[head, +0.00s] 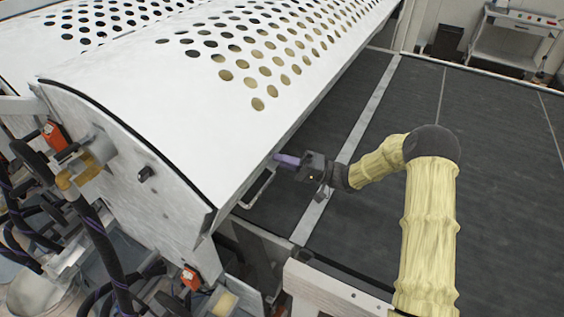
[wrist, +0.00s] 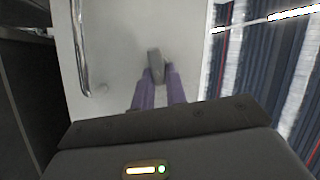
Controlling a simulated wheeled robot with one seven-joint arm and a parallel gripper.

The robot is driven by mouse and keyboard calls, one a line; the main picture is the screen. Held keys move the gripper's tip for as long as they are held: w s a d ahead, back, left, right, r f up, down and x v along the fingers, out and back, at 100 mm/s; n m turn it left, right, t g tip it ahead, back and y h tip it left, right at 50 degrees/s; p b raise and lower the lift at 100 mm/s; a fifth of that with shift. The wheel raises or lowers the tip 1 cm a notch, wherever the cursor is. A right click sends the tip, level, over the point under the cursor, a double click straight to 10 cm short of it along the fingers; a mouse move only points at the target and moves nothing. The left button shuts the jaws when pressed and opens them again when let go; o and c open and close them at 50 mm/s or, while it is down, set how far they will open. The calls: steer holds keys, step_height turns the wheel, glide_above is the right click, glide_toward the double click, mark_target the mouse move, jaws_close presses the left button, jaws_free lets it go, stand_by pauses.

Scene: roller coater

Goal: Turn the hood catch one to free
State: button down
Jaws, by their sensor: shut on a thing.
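The hood (head: 150,105) is a large white curved cover with rows of round holes, and it fills the left and top of the head view. The hood catch (wrist: 155,62) is a small dark grey tab on the pale hood face in the wrist view. My gripper (wrist: 157,78) has its two purple fingers on either side of the catch, shut on it. In the head view my gripper (head: 280,158) is at the hood's lower right edge, where the catch cannot be made out.
A bent metal handle (wrist: 80,50) stands left of the catch, close to my gripper; it also shows in the head view (head: 260,188). A dark flat bed (head: 470,150) with a pale metal strip (head: 350,145) lies right of the hood. Hoses (head: 105,240) hang at the left.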

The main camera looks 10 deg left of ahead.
steer(key=shift+w+f+m+g+y+b, duration=0.15)
steer(key=shift+m+y+b, duration=0.1)
steer(key=shift+m, duration=0.25)
steer(key=shift+s+f+m+g+y+b, duration=0.15)
steer(key=shift+m+y, duration=0.1)
steer(key=shift+m, duration=0.25)
steer(key=shift+w+r, duration=0.1)
steer(key=c, duration=1.4)
jaws_free()
steer(key=shift+c, duration=0.2)
steer(key=b+v, duration=0.6)
steer(key=v, duration=1.1)
steer(key=shift+d+b, duration=0.15)
steer(key=shift+b, duration=0.25)
